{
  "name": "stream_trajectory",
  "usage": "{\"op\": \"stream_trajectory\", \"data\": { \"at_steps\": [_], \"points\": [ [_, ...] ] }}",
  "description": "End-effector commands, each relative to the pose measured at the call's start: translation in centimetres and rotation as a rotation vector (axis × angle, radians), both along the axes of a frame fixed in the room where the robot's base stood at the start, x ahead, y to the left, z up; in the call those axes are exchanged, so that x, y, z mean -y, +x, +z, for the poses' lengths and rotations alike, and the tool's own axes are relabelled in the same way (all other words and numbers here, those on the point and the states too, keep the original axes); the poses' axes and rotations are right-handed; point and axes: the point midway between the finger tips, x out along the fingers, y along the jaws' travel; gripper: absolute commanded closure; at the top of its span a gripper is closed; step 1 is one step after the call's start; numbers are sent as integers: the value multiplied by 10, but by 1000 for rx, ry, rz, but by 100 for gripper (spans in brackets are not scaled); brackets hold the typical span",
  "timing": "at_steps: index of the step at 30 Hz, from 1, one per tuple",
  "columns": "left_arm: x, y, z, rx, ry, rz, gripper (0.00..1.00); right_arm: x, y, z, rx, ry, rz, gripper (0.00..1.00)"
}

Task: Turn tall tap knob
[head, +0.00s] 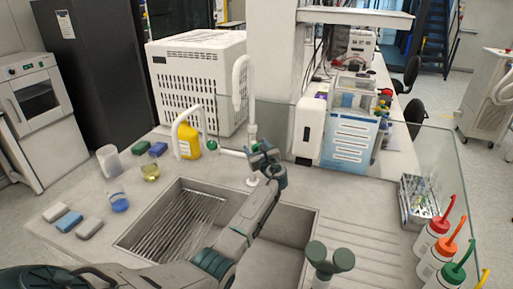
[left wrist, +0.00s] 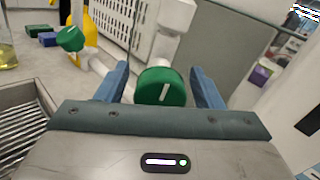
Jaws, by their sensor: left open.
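The white tap stands behind the sink, with a tall curved spout (head: 240,85) and a lower curved spout (head: 182,122) to its left. My left gripper (head: 264,152) is at the tap's body, and its arm hides part of it. In the left wrist view, my open left gripper (left wrist: 162,80) has one blue finger on each side of a green knob (left wrist: 160,88) with a white mark. A gap shows on both sides of the knob. A second green knob (left wrist: 70,38) is farther off to the left; it also shows in the head view (head: 212,146).
The steel sink (head: 128,240) lies below my left arm. A yellow bottle (head: 189,140) stands behind it. A beaker (head: 109,161), a blue flask (head: 118,199) and sponges (head: 70,221) are at left. Wash bottles (head: 434,236) and a wire rack (head: 417,200) are at right.

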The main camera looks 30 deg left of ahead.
Motion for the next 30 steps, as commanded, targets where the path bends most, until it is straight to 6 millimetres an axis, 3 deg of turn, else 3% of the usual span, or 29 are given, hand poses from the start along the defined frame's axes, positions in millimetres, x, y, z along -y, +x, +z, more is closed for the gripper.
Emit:
{"op": "stream_trajectory", "data": {
  "at_steps": [2, 9, 20, 30],
  "points": [
    [0, 0, 0, 0, 0, 0, 39, -1, -4, 0, -4, 1, 0, 64],
    [0, 0, 0, 0, 0, 0, 84, 0, -6, 0, -8, 0, -1, 64],
    [0, 0, -2, 46, -33, 0, 84, 4, -6, -10, -7, -4, 1, 64],
    [0, 0, -6, 237, -176, -1, 84, 5, -4, -43, -6, -5, 2, 64]
  ]
}}
